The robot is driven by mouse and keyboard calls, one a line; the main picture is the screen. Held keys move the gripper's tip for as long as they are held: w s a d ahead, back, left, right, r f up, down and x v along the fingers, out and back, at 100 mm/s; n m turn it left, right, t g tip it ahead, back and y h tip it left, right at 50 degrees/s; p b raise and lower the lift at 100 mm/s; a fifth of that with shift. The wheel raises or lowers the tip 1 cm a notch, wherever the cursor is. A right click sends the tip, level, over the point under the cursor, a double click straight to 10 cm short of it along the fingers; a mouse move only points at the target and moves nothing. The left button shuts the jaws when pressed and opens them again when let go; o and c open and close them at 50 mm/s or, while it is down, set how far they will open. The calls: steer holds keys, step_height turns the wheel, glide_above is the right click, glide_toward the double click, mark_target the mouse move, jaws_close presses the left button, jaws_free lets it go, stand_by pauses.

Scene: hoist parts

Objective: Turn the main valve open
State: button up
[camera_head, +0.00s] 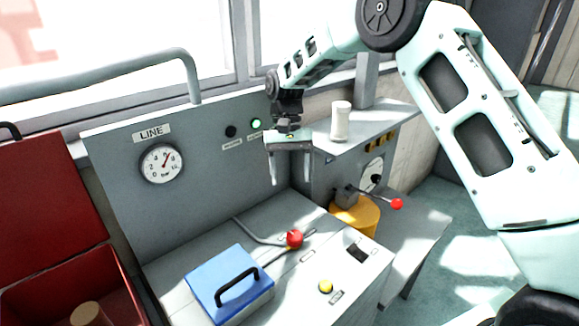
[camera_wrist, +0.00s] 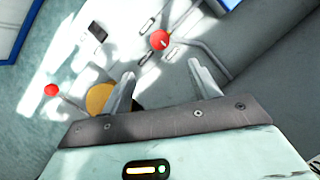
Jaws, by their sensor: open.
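Two red-knobbed levers show, and no readable label tells which is the main valve. One red knob (camera_head: 295,238) is on a lever lying low over the grey console top, near a bent pipe; it also shows in the wrist view (camera_wrist: 160,40). The other red knob (camera_head: 397,203) ends a lever on a yellow drum (camera_head: 362,215), at the console's right; it shows at left in the wrist view (camera_wrist: 51,90). My gripper (camera_head: 290,181) is open and empty, fingers down, above the console's back part, clear of both levers.
A blue box with a black handle (camera_head: 230,283) sits beside the first lever. A yellow button (camera_head: 326,286) and a black switch (camera_head: 357,252) are on the console. Behind stand the LINE gauge panel (camera_head: 215,165) and a white cylinder (camera_head: 341,120). A red bin (camera_head: 70,290) is at left.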

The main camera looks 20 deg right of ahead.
steer(key=shift+v, duration=1.3)
steer(key=s+a+r+n+t, duration=0.1)
steer(key=s+a+r+n, duration=0.25)
steer(key=s+a, duration=0.45)
steer(key=s+n+t, duration=0.3)
steer(key=s+n, duration=0.3)
steer(key=s, duration=2)
steer(key=shift+f, duration=0.2)
steer(key=shift+s, duration=0.15)
